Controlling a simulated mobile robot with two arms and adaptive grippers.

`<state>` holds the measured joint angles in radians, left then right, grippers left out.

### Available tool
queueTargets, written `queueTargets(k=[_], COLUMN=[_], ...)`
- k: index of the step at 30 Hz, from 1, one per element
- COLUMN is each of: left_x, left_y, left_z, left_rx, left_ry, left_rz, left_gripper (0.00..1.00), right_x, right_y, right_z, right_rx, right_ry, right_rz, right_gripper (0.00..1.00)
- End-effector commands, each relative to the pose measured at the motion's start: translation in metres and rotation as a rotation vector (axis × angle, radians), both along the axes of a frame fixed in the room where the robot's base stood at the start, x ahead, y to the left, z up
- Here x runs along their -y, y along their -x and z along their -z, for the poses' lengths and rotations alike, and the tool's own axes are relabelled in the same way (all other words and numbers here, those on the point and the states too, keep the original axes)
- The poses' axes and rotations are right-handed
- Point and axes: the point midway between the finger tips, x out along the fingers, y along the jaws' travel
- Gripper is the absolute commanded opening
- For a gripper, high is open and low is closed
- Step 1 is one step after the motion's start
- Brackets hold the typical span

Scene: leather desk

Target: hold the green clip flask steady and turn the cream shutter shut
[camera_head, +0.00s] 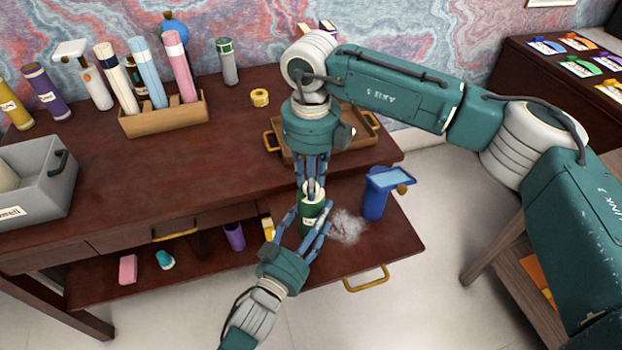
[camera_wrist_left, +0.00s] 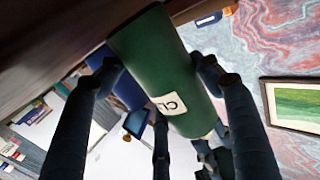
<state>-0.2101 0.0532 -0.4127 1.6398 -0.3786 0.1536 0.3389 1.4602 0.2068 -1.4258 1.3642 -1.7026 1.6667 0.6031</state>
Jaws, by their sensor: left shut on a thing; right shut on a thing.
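The green clip flask (camera_head: 311,216) stands upright above the open drawer area, with a pale label partly showing. My left gripper (camera_head: 308,224) is shut on its body from the front. In the left wrist view the green flask (camera_wrist_left: 155,62) lies between my left fingers (camera_wrist_left: 158,75), its label partly readable. My right gripper (camera_head: 312,184) reaches down from above and is shut on the cream shutter (camera_head: 313,191) at the flask's top. The fingers hide much of the shutter, so I cannot tell how far it is turned.
A blue lidded container (camera_head: 376,196) stands right of the flask, beside a whitish fuzzy patch (camera_head: 347,226). A wooden tray (camera_head: 350,138) lies behind my right gripper. A rack (camera_head: 163,118) of rolled tubes and a grey bin (camera_head: 48,178) are at left. The desk's middle is clear.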

Motion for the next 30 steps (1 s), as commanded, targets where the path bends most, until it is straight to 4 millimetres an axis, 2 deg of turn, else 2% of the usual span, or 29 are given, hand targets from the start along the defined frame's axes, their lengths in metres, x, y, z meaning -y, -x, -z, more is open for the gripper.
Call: queueTargets(k=[4,5,7,16,19,23,30], left_x=[0.001,0.001,0.001,0.000,0.000,0.000,0.000], left_y=[0.001,0.001,0.001,0.001,0.000,0.000,0.000], left_z=[0.001,0.001,0.001,0.001,0.001,0.001,0.001], left_rx=[-0.001,-0.001,-0.001,-0.002,-0.002,-0.002,-0.001], left_ry=[-0.002,-0.002,-0.002,-0.001,-0.001,-0.001,0.000], left_rz=[0.002,0.002,0.002,0.001,0.000,0.000,0.000], left_gripper=[0.34,0.34,0.34,0.34,0.34,0.34,0.34], right_x=[-0.001,-0.001,-0.001,0.000,0.000,0.000,0.000], right_y=[-0.002,-0.002,-0.001,-0.001,-0.001,-0.001,-0.001], right_z=[-0.001,-0.001,-0.001,-0.001,-0.008,-0.028,-0.080], right_rx=[0.005,0.005,0.004,0.002,0.003,0.005,0.006], right_ry=[-0.003,-0.003,-0.003,-0.001,-0.001,-0.002,-0.001], right_rz=[0.002,0.002,0.001,0.000,0.000,-0.001,0.000], right_gripper=[0.00,0.31,0.44,0.44,0.44,0.44,0.44])
